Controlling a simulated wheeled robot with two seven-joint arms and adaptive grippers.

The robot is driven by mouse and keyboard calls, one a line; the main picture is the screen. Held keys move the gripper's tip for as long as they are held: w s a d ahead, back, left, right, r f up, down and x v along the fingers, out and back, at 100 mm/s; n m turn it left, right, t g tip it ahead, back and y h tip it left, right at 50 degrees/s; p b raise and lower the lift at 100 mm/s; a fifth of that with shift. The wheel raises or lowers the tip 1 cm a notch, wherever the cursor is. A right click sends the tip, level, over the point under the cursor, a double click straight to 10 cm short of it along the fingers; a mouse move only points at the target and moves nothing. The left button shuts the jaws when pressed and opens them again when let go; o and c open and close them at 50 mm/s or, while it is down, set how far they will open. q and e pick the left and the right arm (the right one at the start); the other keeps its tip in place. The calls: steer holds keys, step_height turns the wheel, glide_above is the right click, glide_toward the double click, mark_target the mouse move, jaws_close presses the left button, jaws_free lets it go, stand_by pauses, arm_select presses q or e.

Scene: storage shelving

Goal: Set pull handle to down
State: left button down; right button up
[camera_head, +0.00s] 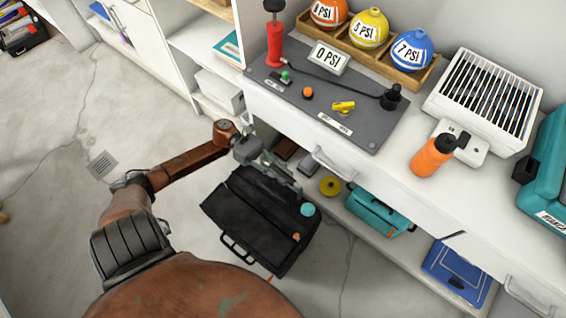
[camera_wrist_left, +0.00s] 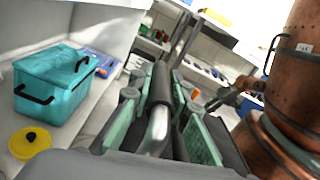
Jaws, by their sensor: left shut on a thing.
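My left gripper (camera_head: 272,168) reaches in from the left, over the upper edge of a black case (camera_head: 248,205) on the floor. In the left wrist view my left gripper (camera_wrist_left: 165,108) has its green-padded fingers closed around a grey bar with a bright metal part, which looks like the pull handle (camera_wrist_left: 159,128). The fingers hide part of it. In the head view the handle is hard to tell apart from the gripper, so its height above the case is unclear. My right gripper is not in view.
A white counter (camera_head: 400,200) with a drawer handle (camera_head: 333,168) stands just right of the case. A teal box (camera_head: 375,212) and a yellow round thing (camera_head: 330,186) sit on the low shelf beneath. Open floor (camera_head: 60,200) lies to the left.

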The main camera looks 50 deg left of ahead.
arm_select(q)
steer(key=c, duration=1.8)
jaws_free()
steer(key=shift+a, duration=0.1)
steer(key=v, duration=1.2)
steer(key=shift+r, duration=0.1)
